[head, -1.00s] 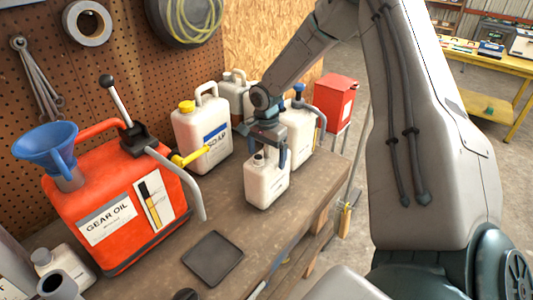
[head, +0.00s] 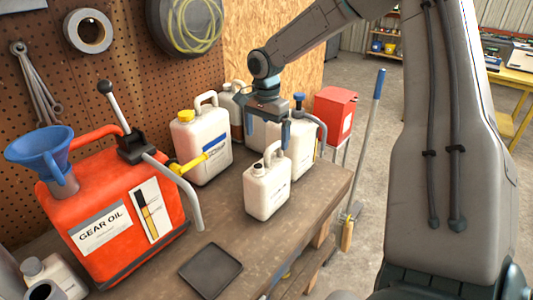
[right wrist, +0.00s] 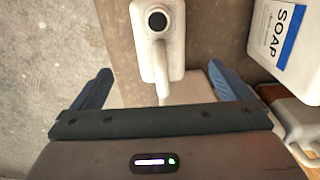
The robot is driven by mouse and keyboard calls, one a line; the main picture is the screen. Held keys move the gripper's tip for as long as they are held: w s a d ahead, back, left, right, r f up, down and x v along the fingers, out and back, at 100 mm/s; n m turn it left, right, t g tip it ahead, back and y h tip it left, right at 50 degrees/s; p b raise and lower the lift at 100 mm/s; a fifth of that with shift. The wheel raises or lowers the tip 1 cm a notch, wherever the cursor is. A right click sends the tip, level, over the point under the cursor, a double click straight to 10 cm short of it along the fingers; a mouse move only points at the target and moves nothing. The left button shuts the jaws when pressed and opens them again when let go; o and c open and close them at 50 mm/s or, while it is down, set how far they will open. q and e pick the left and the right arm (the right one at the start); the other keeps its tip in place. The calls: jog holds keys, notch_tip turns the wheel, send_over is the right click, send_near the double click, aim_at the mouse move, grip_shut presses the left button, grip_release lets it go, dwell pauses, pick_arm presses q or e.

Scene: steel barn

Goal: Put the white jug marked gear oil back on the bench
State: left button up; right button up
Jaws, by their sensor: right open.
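A small white jug (head: 266,192) with a handle and a dark round opening stands upright on the wooden bench (head: 262,236). In the right wrist view the jug (right wrist: 158,44) shows from above at the top middle. My right gripper (head: 270,132) is open and empty, above and just behind the jug, apart from it. The right wrist view shows its two blue fingers (right wrist: 161,88) spread wide. My left gripper is out of view.
A red can (head: 115,215) reading GEAR OIL, with a blue funnel (head: 42,150), stands left. A white yellow-capped jug (head: 200,148) and a white blue-capped jug (head: 302,150) stand behind. A flat dark tray (head: 210,270) lies in front. The bench ends right of the small jug.

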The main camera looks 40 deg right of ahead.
jog(key=shift+r, duration=1.2)
